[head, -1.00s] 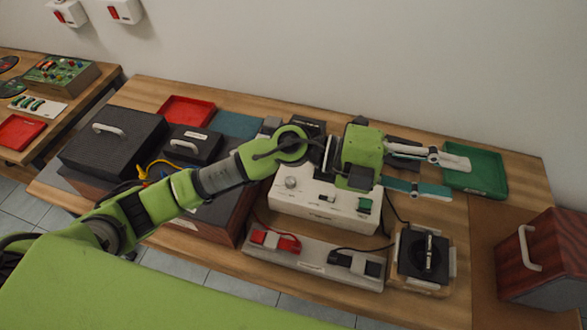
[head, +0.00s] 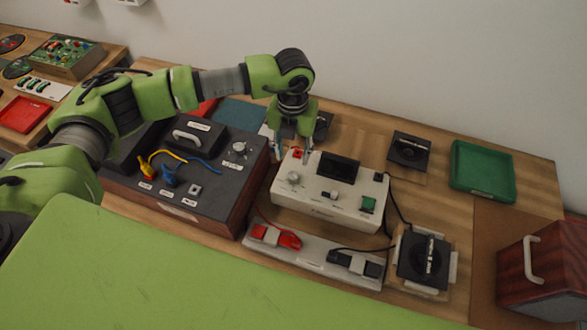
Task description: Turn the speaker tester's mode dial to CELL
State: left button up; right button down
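A white instrument box (head: 325,205), likely the speaker tester, sits mid-table with a dark screen (head: 338,167). A pale round dial (head: 293,178) is on its left top, with a red button (head: 298,153) behind it; the labels are too small to read. My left gripper (head: 292,152) points down at the box's back left corner, its two fingers apart on either side of the red button. It holds nothing and is behind the dial; whether the fingertips touch the box I cannot tell. My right gripper is out of view.
A dark box (head: 190,183) with its own dial (head: 238,148) and yellow and blue leads stands left. Red and black clips (head: 276,237) lie in front on a white strip. A speaker (head: 423,258), green tray (head: 482,172) and wooden box (head: 545,262) are to the right.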

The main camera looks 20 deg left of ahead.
aim_at(293, 176)
pick_arm(q)
notch_tip(293, 176, down, 10)
jog(key=shift+r+p, duration=0.1)
jog(key=shift+p, duration=1.1)
jog(key=shift+c, duration=0.4)
grip_shut()
